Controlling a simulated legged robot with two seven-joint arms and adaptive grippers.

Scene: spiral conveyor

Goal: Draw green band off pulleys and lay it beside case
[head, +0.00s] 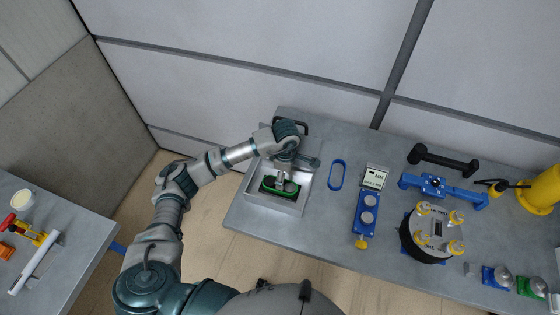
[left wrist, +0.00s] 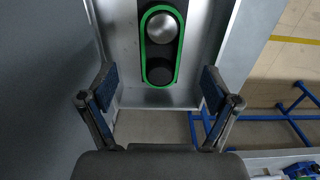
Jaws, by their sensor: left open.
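The green band (left wrist: 144,50) is looped around two pulleys, a larger silver one (left wrist: 162,28) and a smaller dark one (left wrist: 160,72), on a dark plate inside the open metal case (head: 288,208). In the head view the green band (head: 266,188) shows below my left gripper, which partly hides the pulleys. My left gripper (left wrist: 158,78) is open, its two fingers apart on either side of the band's near end. Nothing is between the fingers in their grip. The right gripper is not in view.
A blue band (head: 331,176) lies on the table (head: 290,240) just right of the case. Further right are a blue unit (head: 367,212) with a small display, a round device with yellow knobs (head: 437,232) and a black handle (head: 443,160). A wall stands behind.

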